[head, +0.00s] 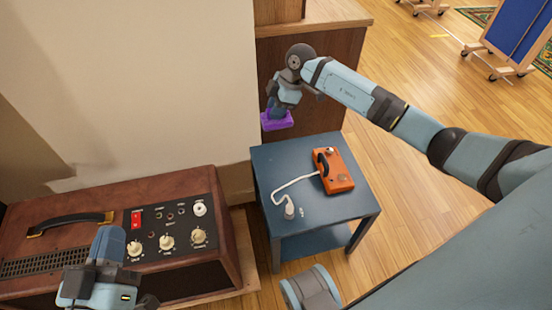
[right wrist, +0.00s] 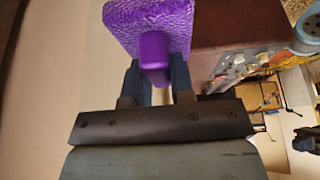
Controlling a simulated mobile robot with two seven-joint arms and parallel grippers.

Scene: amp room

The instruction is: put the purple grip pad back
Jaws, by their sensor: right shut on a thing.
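The purple grip pad (head: 277,121) is held by my right gripper (head: 278,112), in the air beyond the back edge of the small blue table, near the wooden cabinet. In the right wrist view the pad (right wrist: 120,22) shows a textured plate with a smooth purple handle (right wrist: 154,55). The fingers of my right gripper (right wrist: 157,80) are on either side of that handle.
The brown amp (head: 215,225) with knobs and a red switch stands at the left. The small blue table (head: 330,208) carries an orange device (head: 333,171) with a white cord and plug (head: 289,209). A wooden cabinet (head: 335,52) stands behind.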

